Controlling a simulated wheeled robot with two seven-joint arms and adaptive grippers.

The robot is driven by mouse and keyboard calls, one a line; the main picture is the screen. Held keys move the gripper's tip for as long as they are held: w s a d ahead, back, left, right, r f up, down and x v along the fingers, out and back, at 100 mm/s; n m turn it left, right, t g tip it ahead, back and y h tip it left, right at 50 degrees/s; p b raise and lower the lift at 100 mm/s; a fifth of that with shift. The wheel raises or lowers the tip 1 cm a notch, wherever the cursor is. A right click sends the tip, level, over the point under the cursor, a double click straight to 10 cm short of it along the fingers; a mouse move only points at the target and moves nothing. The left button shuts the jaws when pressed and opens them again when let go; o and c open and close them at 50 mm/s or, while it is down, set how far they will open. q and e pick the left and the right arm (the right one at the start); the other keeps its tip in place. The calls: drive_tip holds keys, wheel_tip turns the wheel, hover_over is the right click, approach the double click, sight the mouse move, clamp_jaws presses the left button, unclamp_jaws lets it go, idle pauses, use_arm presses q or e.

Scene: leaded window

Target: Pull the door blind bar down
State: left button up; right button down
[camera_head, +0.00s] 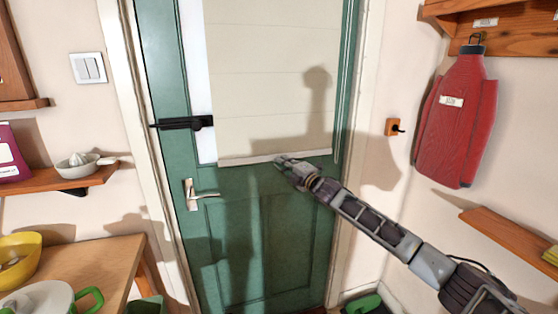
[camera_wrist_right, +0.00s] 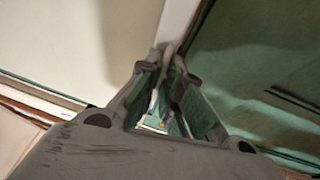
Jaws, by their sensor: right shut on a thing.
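The door blind (camera_head: 272,85) hangs cream-coloured and partly lowered over the green door (camera_head: 262,235). Its bar (camera_head: 235,161) is a pale strip along the lower edge, a little above the height of the door handle. My right gripper (camera_head: 282,162) reaches the bar near its middle and is shut on it. In the right wrist view, the bar (camera_wrist_right: 178,22) runs up from between the fingertips (camera_wrist_right: 168,50), with the cream blind on the left and green door on the right. The fingers hide the gripped part. My left gripper is in neither view.
The door handle (camera_head: 197,194) and a black latch (camera_head: 186,123) are left of the blind. A table (camera_head: 115,262) with dishes stands at the lower left.

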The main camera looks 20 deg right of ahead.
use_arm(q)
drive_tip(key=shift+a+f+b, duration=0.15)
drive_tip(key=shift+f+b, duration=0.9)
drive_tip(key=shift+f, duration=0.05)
use_arm(e)
drive_tip(key=shift+f, duration=2.85)
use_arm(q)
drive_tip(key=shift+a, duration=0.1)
use_arm(e)
drive_tip(key=shift+f, duration=0.1)
drive_tip(key=c, duration=1.6)
unclamp_jaws()
drive_tip(key=shift+d, duration=0.1)
